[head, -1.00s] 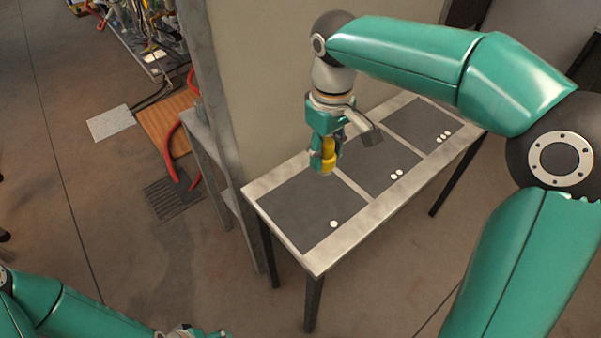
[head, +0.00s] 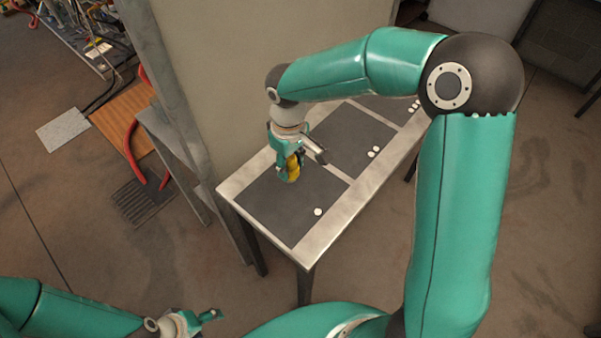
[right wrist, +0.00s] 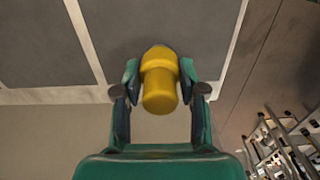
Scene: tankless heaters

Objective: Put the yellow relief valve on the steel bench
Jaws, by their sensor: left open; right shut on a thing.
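The yellow relief valve (head: 293,170) is held in my right gripper (head: 288,172), over the dark panel with one white dot at the near left end of the steel bench (head: 333,230). In the right wrist view the valve (right wrist: 159,80) sits between the two fingers of the right gripper (right wrist: 159,82), which are shut on it. A grey end of the valve points toward the panel. I cannot tell whether the valve touches the panel. My left gripper (head: 205,318) is open and empty at the bottom of the head view, away from the bench.
The bench has further dark panels, one with three white dots (head: 374,152). A tall beige panel (head: 230,80) stands behind the bench. A grey shelf stand (head: 175,150), red hoses (head: 130,150) and a floor grate (head: 143,196) are to the left.

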